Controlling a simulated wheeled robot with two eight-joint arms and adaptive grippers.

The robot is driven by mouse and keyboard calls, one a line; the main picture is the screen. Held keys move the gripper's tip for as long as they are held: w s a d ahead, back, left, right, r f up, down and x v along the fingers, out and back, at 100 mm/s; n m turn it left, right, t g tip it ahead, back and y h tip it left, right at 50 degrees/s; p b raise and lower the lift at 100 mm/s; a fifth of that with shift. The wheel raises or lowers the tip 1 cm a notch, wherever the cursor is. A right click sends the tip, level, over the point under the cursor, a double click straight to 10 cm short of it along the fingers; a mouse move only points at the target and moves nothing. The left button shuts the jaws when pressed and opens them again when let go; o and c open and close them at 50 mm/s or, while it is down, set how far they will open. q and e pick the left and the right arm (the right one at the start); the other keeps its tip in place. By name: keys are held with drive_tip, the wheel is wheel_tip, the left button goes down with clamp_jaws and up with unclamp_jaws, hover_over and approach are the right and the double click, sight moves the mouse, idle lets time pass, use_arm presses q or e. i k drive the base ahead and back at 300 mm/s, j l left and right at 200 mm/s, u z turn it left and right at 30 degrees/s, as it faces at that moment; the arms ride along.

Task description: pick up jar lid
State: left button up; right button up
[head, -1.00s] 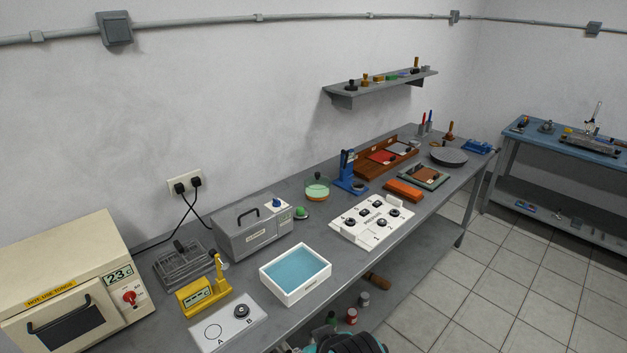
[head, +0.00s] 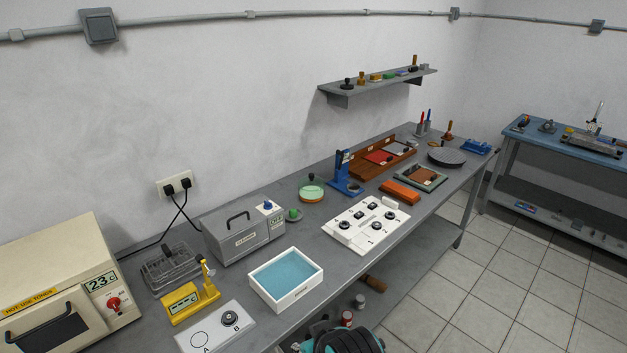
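A round glass jar (head: 311,195) with pale green contents stands on the long grey bench, behind the white panel and left of the blue stand. A small knob (head: 311,177) shows at its top, seemingly part of the jar lid; the lid's edge is too small to make out. A black and teal part of my own arm shows at the bottom edge, right of centre, far in front of the jar. Dark pieces beside it may be my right gripper (head: 318,328), but its fingers are not clear. My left gripper is not in view.
A grey box (head: 243,234) and a small green-knobbed item (head: 294,214) stand left of the jar. The white tray of blue liquid (head: 287,304), the white panel with black knobs (head: 352,240) and a blue stand (head: 345,178) are nearby. Bare bench lies in front of the jar.

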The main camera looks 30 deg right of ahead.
sight(311, 182)
drive_tip(key=i+l, duration=0.15)
drive_tip(key=l, duration=0.35)
drive_tip(key=i+l+u, duration=0.15)
drive_tip(key=l, duration=0.35)
drive_tip(key=i+l, duration=0.1)
drive_tip(key=l, duration=0.4)
drive_tip(key=i+l+u, duration=0.1)
drive_tip(key=l, duration=0.4)
drive_tip(key=i+l, duration=0.1)
drive_tip(key=l, duration=0.4)
drive_tip(key=i+l+u, duration=0.15)
drive_tip(key=l, duration=0.4)
